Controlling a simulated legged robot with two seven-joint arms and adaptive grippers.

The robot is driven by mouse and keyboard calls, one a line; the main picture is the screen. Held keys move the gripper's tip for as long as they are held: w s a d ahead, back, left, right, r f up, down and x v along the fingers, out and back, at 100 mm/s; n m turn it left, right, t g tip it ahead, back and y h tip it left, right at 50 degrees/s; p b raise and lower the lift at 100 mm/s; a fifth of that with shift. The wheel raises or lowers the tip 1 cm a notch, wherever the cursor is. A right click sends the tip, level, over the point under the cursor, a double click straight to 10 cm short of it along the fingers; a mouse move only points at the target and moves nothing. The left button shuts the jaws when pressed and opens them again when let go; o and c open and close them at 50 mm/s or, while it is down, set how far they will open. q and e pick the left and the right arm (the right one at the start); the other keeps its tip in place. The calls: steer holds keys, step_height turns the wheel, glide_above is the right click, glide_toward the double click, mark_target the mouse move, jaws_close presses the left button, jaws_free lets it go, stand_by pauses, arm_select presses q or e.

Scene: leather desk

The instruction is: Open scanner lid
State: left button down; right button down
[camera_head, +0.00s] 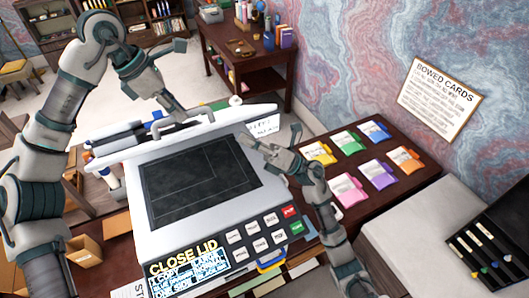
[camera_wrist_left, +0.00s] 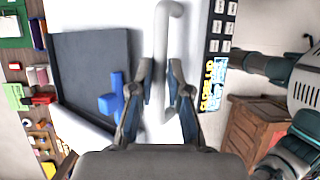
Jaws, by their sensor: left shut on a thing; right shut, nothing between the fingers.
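The scanner has a pale body (camera_head: 140,190) and a dark glass bed (camera_head: 198,180) that lies exposed in the head view. Its display (camera_head: 188,262) reads "CLOSE LID". The white lid (camera_head: 245,117) is raised at the back of the scanner, seen nearly edge-on. My left gripper (camera_head: 184,112) is shut on the lid's white handle (camera_head: 178,134); the handle (camera_wrist_left: 167,40) also runs between its fingers (camera_wrist_left: 162,78) in the left wrist view. My right gripper (camera_head: 259,143) is shut and empty near the scanner's back right edge. Whether it touches the scanner is unclear.
Several coloured card packs (camera_head: 345,188) lie on the dark desk (camera_head: 400,150) at the right. A black case (camera_head: 493,240) stands on a pale surface at far right. A cardboard box (camera_head: 85,252) is at lower left. A marbled wall (camera_head: 370,60) stands behind.

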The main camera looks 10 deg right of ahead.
arm_select(q)
steer(key=shift+w+a+f, duration=0.2)
steer(key=shift+a+f, duration=0.05)
steer(key=shift+f, duration=0.05)
arm_select(e)
steer(key=shift+w+a+r, duration=0.15)
steer(key=shift+w+r, duration=0.4)
steer(key=shift+r, duration=0.2)
arm_select(q)
steer(key=shift+d, duration=0.1)
steer(key=shift+w+d, duration=0.1)
arm_select(e)
steer(key=shift+w+r, duration=0.8)
steer(key=shift+r, duration=0.25)
arm_select(q)
steer(key=shift+w+f, duration=0.15)
arm_select(e)
steer(key=shift+w+a+f, duration=0.1)
steer(key=shift+w+a, duration=0.1)
steer(key=shift+w, duration=0.05)
arm_select(q)
steer(key=c, duration=1.1)
jaws_free()
steer(key=shift+c, duration=0.2)
arm_select(e)
steer(key=shift+a, duration=0.1)
arm_select(q)
steer(key=shift+a, duration=0.25)
arm_select(e)
steer(key=shift+a, duration=0.1)
